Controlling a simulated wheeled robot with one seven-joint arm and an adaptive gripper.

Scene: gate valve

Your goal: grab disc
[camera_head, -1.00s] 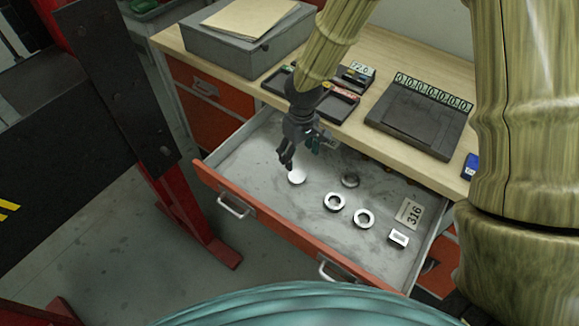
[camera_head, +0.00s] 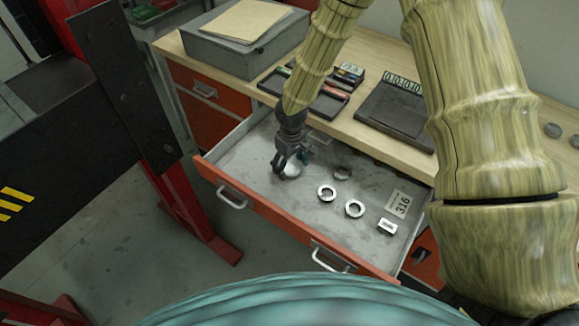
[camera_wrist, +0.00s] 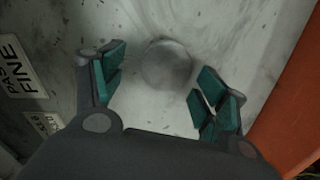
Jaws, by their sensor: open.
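The disc (camera_head: 291,170) is a plain, pale round piece lying on the drawer floor. It also shows in the wrist view as a grey round shape (camera_wrist: 167,65) ahead of my fingers, roughly between them and a little beyond the tips. My gripper (camera_head: 284,165) points down into the drawer, right at the disc, and partly covers it in the head view. In the wrist view my gripper (camera_wrist: 158,88) is open, with green pads on both sides and nothing between them. Whether the fingers touch the drawer floor cannot be told.
The open drawer (camera_head: 245,160) also holds two bright rings (camera_head: 327,193) (camera_head: 355,209), a darker ring (camera_head: 342,173), a rectangular piece (camera_head: 387,227) and a label marked 316 (camera_head: 398,204). The drawer's orange front (camera_wrist: 292,105) is close on the right in the wrist view.

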